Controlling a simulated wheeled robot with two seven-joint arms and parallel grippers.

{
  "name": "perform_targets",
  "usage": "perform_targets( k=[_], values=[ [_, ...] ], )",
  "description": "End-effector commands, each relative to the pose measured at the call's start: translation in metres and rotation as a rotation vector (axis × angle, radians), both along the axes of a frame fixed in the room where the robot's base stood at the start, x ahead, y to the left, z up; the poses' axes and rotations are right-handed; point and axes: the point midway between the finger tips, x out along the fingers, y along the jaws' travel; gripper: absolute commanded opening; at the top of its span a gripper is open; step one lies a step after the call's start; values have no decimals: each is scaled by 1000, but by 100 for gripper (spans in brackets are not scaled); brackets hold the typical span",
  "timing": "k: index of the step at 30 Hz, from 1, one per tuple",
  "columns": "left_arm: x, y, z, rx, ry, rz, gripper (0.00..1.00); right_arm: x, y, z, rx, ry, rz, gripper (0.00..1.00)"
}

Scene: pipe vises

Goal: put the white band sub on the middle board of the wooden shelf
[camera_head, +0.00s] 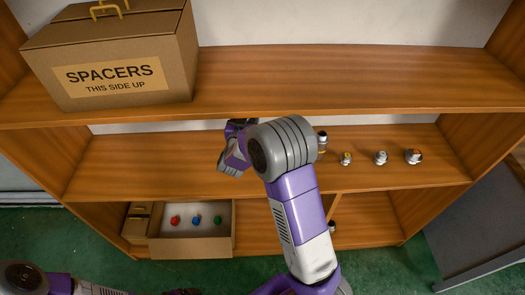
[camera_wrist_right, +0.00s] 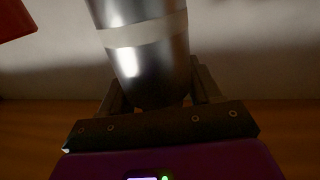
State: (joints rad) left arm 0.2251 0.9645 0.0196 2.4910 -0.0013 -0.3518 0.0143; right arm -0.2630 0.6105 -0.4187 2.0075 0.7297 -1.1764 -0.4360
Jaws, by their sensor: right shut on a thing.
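My right gripper (camera_wrist_right: 155,95) is shut on a shiny metal cylinder with a white band, the white band sub (camera_wrist_right: 148,65). The sub stands up between the fingers, slightly tilted in the right wrist view. In the head view my right gripper (camera_head: 240,126) is over the middle board (camera_head: 130,165) of the wooden shelf, left of centre, and my arm hides the sub. I cannot tell whether the sub touches the board. My left arm is low at the left, and only a dark bit of its gripper (camera_head: 182,292) shows at the bottom edge.
Several small metal fittings (camera_head: 381,158) stand on the middle board's right part; another (camera_head: 332,227) is on the lower board. A SPACERS carton (camera_head: 115,55) sits on the top board. An open box (camera_head: 190,245) below holds red, blue and green pieces. The middle board's left part is clear.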

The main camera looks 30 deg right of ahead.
Motion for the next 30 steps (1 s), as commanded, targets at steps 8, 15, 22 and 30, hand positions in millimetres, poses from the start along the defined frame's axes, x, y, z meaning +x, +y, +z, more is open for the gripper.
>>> perform_targets(
  k=[8, 15, 22, 30],
  values=[
    [0, 0, -20, 0, -1, 0, 88, 0, 0, -49, -1, 0, 0, 0],
    [0, 0, -27, 0, -1, 0, 88, 0, 0, -71, -2, -1, 0, 0],
    [0, 0, -35, 0, -1, 0, 88, 0, 0, -93, -2, -4, 1, 0],
    [0, 0, -37, 0, -1, 0, 88, 0, 0, -94, -1, -4, 2, 0]
  ],
)
